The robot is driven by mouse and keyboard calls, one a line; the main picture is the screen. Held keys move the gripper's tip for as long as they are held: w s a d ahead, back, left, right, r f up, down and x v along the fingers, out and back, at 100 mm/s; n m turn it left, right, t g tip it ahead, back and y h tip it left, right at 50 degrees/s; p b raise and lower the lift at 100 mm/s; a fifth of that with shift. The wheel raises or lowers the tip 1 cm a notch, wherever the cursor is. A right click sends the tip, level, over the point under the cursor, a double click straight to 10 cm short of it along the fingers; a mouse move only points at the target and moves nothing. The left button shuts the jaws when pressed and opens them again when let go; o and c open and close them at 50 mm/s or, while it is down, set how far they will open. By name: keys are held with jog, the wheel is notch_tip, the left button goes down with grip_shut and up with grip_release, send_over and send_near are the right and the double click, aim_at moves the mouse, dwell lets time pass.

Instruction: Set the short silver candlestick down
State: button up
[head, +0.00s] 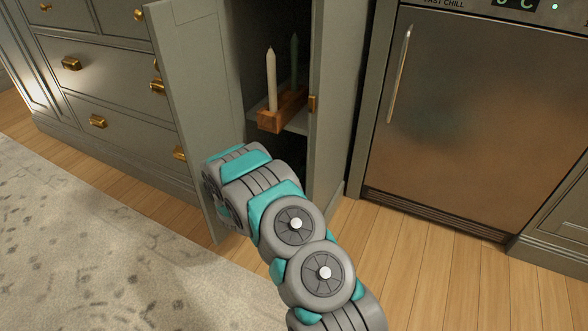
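No short silver candlestick shows in the head view. My arm reaches from the bottom right up to the open cabinet door, and its far end overlaps the lower part of that door. The fingers of my gripper do not show, so whether it holds anything is hidden. A wooden block holder (282,110) sits on the shelf inside the open cabinet. A white candle (271,80) stands upright in it, and a dark green candle (294,62) stands behind.
The open cabinet door (195,85) juts out left of the cabinet opening. Grey drawers (110,85) with brass pulls stand at the left. A steel chiller (475,130) stands at the right. A pale rug (80,240) and bare wood floor (430,275) lie in front.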

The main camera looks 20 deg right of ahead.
jog(key=shift+o, duration=0.6)
jog(key=shift+r, duration=0.2)
jog(key=v, duration=1.2)
jog(key=shift+p, duration=0.45)
